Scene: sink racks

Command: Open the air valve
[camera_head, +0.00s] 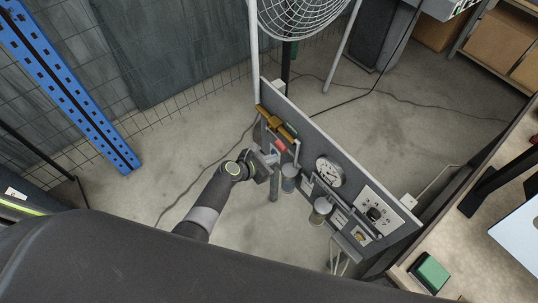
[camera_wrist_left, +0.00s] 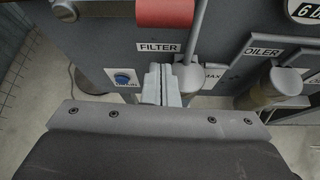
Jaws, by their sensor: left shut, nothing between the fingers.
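A grey upright panel (camera_head: 308,145) carries several air fittings. A brass-coloured fitting (camera_head: 275,122) sits at its upper left end, with a red part (camera_head: 279,146) just below. The red part also shows at the top of the left wrist view (camera_wrist_left: 165,12). My left gripper (camera_head: 268,160) is close to the panel's left part, below the red part. In the left wrist view its fingers (camera_wrist_left: 166,84) are together and empty, pointing at the panel just below the FILTER label (camera_wrist_left: 160,47). I cannot tell which fitting is the air valve.
A round gauge (camera_head: 329,172), cylindrical bowls (camera_head: 320,211) and a white control plate (camera_head: 375,210) sit farther right on the panel. A wire-guarded fan (camera_head: 298,15) stands behind. A workbench edge (camera_head: 470,225) is at right. The floor left of the panel is clear.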

